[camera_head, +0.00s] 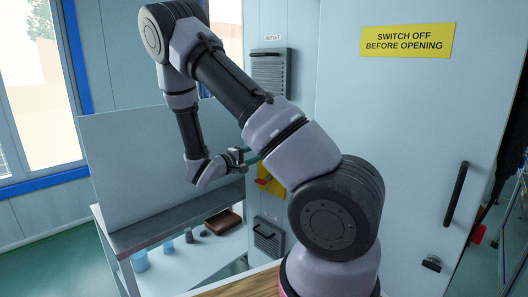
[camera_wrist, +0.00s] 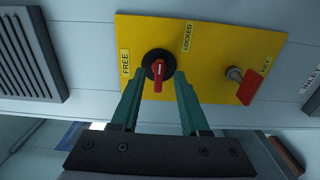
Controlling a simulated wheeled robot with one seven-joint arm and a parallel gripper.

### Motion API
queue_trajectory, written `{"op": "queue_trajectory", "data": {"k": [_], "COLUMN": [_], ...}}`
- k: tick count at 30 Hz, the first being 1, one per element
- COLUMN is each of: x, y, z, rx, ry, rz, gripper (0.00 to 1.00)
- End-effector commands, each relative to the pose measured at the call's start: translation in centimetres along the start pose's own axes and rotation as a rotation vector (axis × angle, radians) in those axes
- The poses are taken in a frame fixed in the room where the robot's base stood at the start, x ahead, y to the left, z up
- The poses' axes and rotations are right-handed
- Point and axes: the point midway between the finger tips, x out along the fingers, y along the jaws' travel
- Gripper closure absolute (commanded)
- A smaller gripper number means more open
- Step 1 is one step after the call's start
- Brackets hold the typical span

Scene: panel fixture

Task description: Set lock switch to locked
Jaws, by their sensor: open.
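The lock switch (camera_wrist: 157,72) is a red handle on a round black base, on a yellow plate (camera_wrist: 215,60) in the wrist view. A FREE label (camera_wrist: 125,63) lies left of the switch and a LOCKED label (camera_wrist: 187,38) lies above and to the right. The handle stands roughly upright in the picture, with a white mark on it; which label it points to I cannot tell. My gripper (camera_wrist: 159,78) is open, its green fingers on either side of the handle, apparently not touching it. In the head view my gripper (camera_head: 240,155) is at the yellow plate (camera_head: 264,189), partly hidden by my arm.
A key with a red tag (camera_wrist: 250,87) sits in the plate's right part, by a KEY label. A louvred vent (camera_wrist: 32,52) is to the left. In the head view a shelf unit (camera_head: 165,228) with small items and a brown box (camera_head: 223,221) stands below left.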

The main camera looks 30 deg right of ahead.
Motion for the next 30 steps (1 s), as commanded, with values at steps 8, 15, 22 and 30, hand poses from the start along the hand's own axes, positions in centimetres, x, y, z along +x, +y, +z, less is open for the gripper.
{"op": "queue_trajectory", "data": {"k": [8,15,22,30], "x": [-5.3,-6.7,-6.7,-6.5], "y": [0.0,0.0,0.0,0.4], "z": [-0.1,0.0,0.0,0.5], "rx": [0.0,0.0,0.0,0.006], "ry": [0.004,0.0,0.0,-0.025], "rz": [-0.001,0.0,0.0,-0.02], "gripper": [0.55,0.55,0.55,0.55]}}
